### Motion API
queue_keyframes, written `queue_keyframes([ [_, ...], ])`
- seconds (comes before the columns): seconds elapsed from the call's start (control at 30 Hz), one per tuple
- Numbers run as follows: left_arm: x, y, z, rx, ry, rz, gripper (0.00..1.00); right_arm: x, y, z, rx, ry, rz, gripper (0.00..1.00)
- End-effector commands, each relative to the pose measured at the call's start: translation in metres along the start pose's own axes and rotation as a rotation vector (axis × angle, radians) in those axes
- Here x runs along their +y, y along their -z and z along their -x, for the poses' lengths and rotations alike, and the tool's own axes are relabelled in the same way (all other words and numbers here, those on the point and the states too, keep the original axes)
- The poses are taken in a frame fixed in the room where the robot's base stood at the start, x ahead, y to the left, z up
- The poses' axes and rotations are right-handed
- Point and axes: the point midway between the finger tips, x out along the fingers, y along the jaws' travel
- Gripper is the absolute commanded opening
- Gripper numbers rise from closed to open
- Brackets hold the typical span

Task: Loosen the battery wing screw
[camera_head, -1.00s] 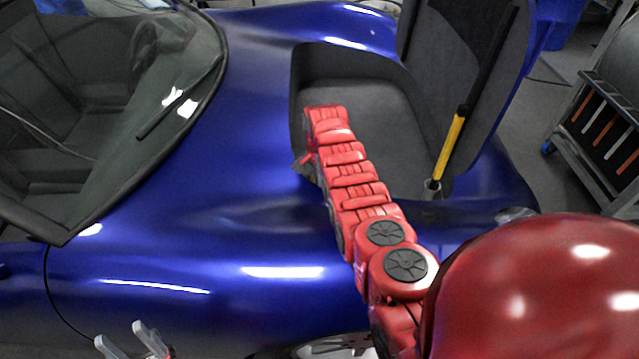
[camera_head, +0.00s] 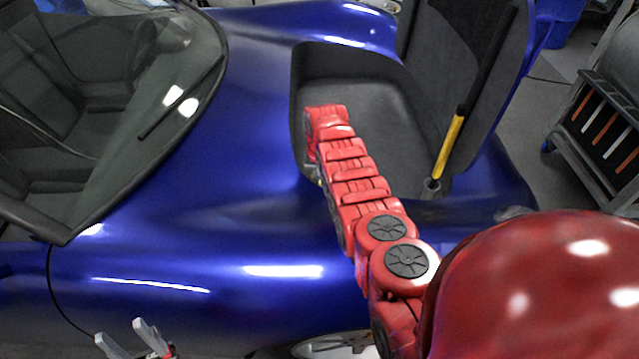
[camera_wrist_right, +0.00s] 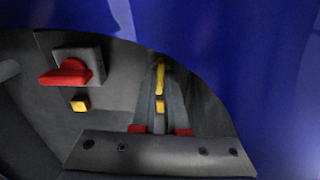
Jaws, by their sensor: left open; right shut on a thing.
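In the right wrist view, my right gripper (camera_wrist_right: 160,66) reaches into the dark grey compartment (camera_wrist_right: 45,135). Its two fingers come together on a narrow yellow piece (camera_wrist_right: 160,78), which seems to be the battery wing screw; the fingers hide most of its shape. In the head view, my right arm runs into the open bay (camera_head: 385,100) of the blue car and hides most of its gripper. My left gripper (camera_head: 121,331) is open and empty at the lower left, apart from the car's side.
The blue car body (camera_head: 220,170) curves close around the bay. A yellow-and-black strut (camera_head: 450,145) stands by the raised lid (camera_head: 455,60). A cart (camera_head: 600,130) is at right.

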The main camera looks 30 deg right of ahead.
Motion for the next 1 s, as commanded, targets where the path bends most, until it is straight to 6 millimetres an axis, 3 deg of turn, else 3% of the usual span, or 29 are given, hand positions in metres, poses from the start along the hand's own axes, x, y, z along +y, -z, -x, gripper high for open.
queue_keyframes([
  [0.77, 0.0000, 0.0001, -0.0005, 0.000, 0.000, 0.000, 0.50, -0.0004, 0.0007, 0.0008, 0.002, 0.000, 0.097, 0.00],
  [0.8, 0.0000, 0.0001, -0.0005, 0.000, 0.000, 0.000, 0.50, -0.0003, 0.0007, 0.0008, 0.003, 0.000, 0.097, 0.18],
  [0.9, 0.0000, 0.0001, -0.0006, 0.000, 0.000, 0.000, 0.50, -0.0003, 0.0005, 0.0006, 0.002, 0.000, 0.097, 0.36],
  [0.93, 0.0000, 0.0001, -0.0005, 0.000, 0.000, 0.000, 0.50, -0.0003, 0.0005, 0.0005, 0.002, 0.000, 0.097, 0.41],
  [1.0, 0.0000, 0.0001, -0.0005, 0.000, 0.000, 0.000, 0.50, -0.0003, 0.0004, 0.0004, 0.001, 0.000, 0.097, 0.41],
])
